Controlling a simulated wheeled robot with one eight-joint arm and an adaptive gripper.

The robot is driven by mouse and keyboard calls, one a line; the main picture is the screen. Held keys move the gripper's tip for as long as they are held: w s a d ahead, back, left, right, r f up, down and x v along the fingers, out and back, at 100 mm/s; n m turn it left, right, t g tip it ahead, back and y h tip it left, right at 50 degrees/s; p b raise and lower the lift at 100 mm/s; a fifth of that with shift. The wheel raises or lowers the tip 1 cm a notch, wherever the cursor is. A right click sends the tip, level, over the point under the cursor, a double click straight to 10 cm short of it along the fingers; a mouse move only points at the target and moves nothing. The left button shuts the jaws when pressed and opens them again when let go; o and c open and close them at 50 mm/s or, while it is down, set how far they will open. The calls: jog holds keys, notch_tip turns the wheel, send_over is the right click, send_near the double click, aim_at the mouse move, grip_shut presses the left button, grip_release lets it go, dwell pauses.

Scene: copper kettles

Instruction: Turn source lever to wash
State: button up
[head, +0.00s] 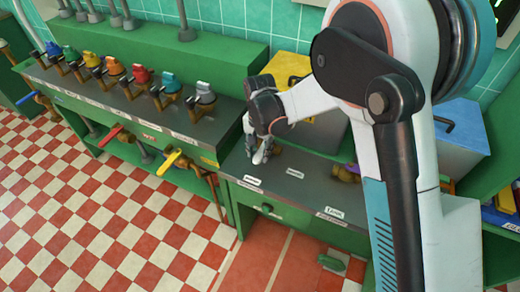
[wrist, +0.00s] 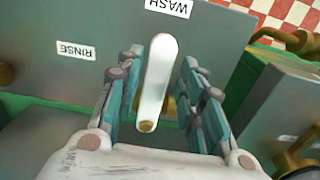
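The source lever (wrist: 158,80) is a white handle with a brass end in the wrist view. It points up the picture towards the WASH label (wrist: 169,7). The RINSE label (wrist: 76,50) is to its left on the grey panel. My gripper (wrist: 160,95) is open, with one teal finger on each side of the lever. Gaps show between the lever and both fingers. In the head view my gripper (head: 262,150) is low over the grey counter (head: 285,188), and it hides most of the lever there.
A yellow box (head: 288,68) stands behind my gripper, and a blue-grey box (head: 460,140) is to the right. Several coloured kettle-like taps line the left counter (head: 140,110). The checkered floor (head: 110,220) in front is clear.

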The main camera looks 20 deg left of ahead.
aim_at(260, 153)
dwell(0.3)
notch_tip(260, 153, up, 12)
dwell(0.5)
dwell(0.3)
